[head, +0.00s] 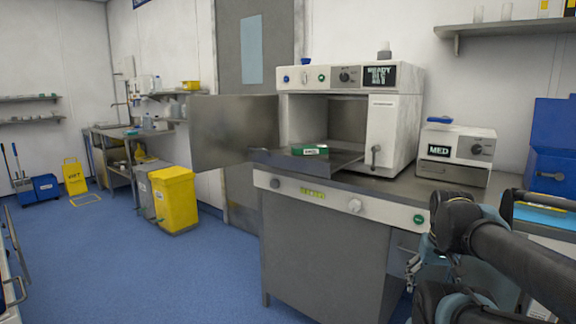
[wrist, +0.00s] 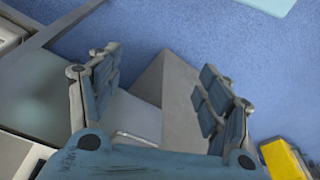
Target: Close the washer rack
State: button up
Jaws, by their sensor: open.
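The washer is a white benchtop machine (head: 395,128) with its chamber open in the head view. Its grey door (head: 234,132) is swung out to the left. The rack (head: 340,158) is a flat grey tray drawn out in front of the chamber, with a small green and white box (head: 309,150) on it. My gripper (wrist: 160,62) is open in the wrist view, with nothing between its fingers. In the head view my arm is at the lower right, in front of the counter and apart from the rack. The rack cannot be made out surely in the wrist view.
The grey counter (head: 400,186) has a front panel with knobs. A small white MED unit (head: 457,147) stands right of the washer, and a blue case (head: 553,138) is at the far right. A yellow bin (head: 173,198) stands left. Blue floor is clear at front left.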

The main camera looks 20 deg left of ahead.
jog(key=shift+w+f, duration=0.2)
jog(key=shift+w, duration=0.25)
jog(key=shift+c, duration=0.5)
